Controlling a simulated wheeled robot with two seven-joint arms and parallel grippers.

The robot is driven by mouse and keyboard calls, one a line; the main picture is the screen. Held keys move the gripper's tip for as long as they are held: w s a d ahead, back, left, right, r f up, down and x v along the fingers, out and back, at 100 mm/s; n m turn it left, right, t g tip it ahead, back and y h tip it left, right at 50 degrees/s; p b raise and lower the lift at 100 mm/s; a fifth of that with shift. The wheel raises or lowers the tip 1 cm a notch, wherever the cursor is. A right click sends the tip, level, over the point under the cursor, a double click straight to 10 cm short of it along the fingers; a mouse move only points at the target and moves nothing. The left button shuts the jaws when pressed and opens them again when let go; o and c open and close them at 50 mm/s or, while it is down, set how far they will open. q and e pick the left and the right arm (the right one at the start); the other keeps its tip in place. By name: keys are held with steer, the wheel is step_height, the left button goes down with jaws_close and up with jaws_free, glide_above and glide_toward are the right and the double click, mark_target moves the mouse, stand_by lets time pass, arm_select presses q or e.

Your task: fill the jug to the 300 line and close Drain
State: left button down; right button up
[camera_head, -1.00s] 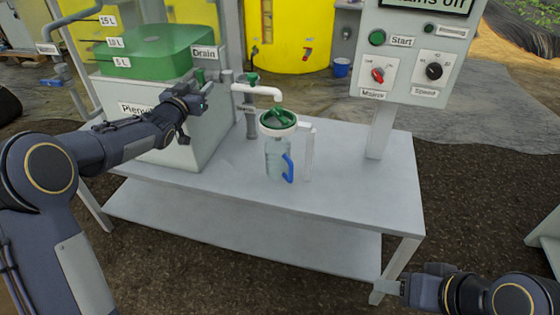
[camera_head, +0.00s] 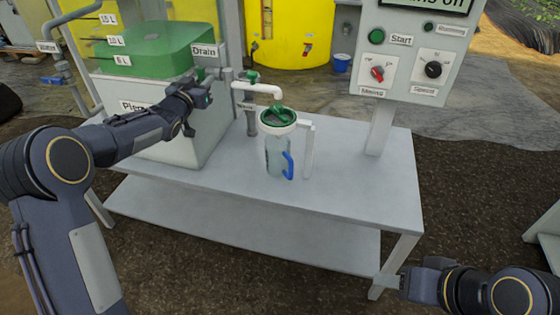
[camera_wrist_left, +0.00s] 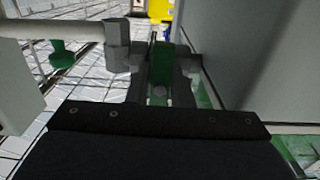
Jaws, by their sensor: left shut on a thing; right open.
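The clear jug (camera_head: 275,158) with a blue handle stands upright on the bench under a white spout (camera_head: 262,90). A white-rimmed funnel with green inside (camera_head: 280,120) sits over it. Its level and the 300 line are too small to read. My left gripper (camera_head: 203,94) is at the tank's front corner, below the Drain label (camera_head: 204,51). It is shut on the green Drain handle (camera_wrist_left: 159,68), which shows between the fingers in the left wrist view; the head view mostly hides the handle. My right gripper (camera_head: 386,281) is open and empty near the bench's front right leg.
A second green valve handle (camera_head: 252,77) sits on the spout pipe, right of my left gripper. A white upright (camera_head: 309,150) stands beside the jug. The control panel (camera_head: 412,60) rises at the back right. The bench's front and right (camera_head: 350,185) are clear.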

stand_by(0.3)
arm_select(q)
steer(key=n+p, duration=0.1)
steer(key=n, duration=0.1)
steer(key=n+p, duration=0.3)
steer(key=n, duration=0.1)
steer(key=shift+a+r+p, duration=0.15)
steer(key=shift+r+p, duration=0.1)
steer(key=shift+p, duration=0.15)
steer(key=n, duration=0.2)
steer(key=shift+f+n, duration=0.2)
steer(key=shift+n, duration=0.2)
steer(key=n, duration=0.2)
steer(key=shift+f+n, duration=0.1)
steer(key=shift+n, duration=0.3)
stand_by(0.8)
